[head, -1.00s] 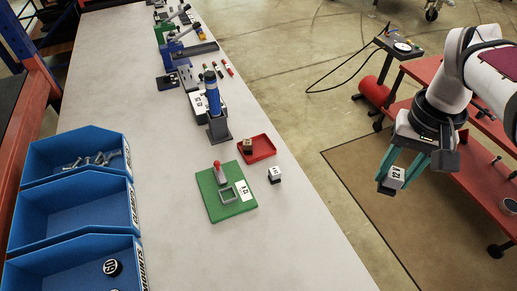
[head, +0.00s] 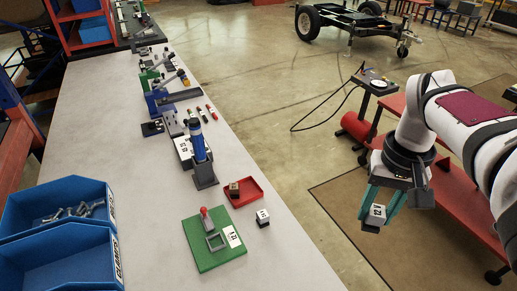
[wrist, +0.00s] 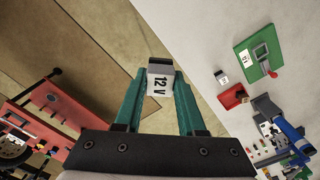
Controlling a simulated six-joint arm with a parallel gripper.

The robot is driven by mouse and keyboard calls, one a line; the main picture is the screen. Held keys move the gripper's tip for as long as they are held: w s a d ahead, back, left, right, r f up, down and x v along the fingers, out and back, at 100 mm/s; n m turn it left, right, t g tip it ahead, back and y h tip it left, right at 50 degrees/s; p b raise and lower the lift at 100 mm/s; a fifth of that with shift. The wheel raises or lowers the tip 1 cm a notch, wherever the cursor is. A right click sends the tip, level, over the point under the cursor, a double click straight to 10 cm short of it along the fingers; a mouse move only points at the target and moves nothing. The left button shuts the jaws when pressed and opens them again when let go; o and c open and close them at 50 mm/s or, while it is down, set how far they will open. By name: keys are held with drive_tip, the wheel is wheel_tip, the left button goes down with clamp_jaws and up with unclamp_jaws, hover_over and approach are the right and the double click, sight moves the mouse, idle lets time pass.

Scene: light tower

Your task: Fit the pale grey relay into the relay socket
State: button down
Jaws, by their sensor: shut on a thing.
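My gripper (head: 380,208) is shut on a pale grey block-shaped relay (head: 376,215) with a white label. It hangs over the floor, right of the table and apart from it. In the wrist view the relay (wrist: 160,82) sits between the teal fingers, and its label reads 12 V. The relay socket (head: 215,242) is a grey rectangular frame on a green board (head: 203,259) on the table. A red-tipped lever (head: 206,220) stands at its far side, and a white label lies beside it. The socket looks empty.
A second white-topped block (head: 263,218) with a dark base stands right of the board, near the table edge. A red tray (head: 250,197) holds a dark block (head: 234,189). A blue cylinder on a dark stand (head: 201,160) rises behind. Blue bins (head: 60,255) stand at left.

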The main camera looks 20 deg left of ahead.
drive_tip(key=a+f+n, duration=0.3)
drive_tip(key=a+f, duration=0.4)
drive_tip(key=a, duration=0.4)
drive_tip(key=a+f+n, duration=0.3)
drive_tip(key=a+f, duration=0.3)
drive_tip(key=a, duration=0.5)
drive_tip(key=a+f+n, duration=0.2)
drive_tip(key=a+f, duration=0.5)
drive_tip(key=a, duration=0.4)
drive_tip(key=shift+a+f+n, duration=0.3)
drive_tip(key=shift+n, duration=0.1)
drive_tip(key=f, duration=0.2)
drive_tip(key=a+f, duration=0.1)
drive_tip(key=shift+s+f, duration=0.1)
drive_tip(key=shift+f, duration=0.6)
drive_tip(key=shift+d+f, duration=0.1)
drive_tip(key=shift+f, duration=0.1)
drive_tip(key=c, duration=0.5)
unclamp_jaws()
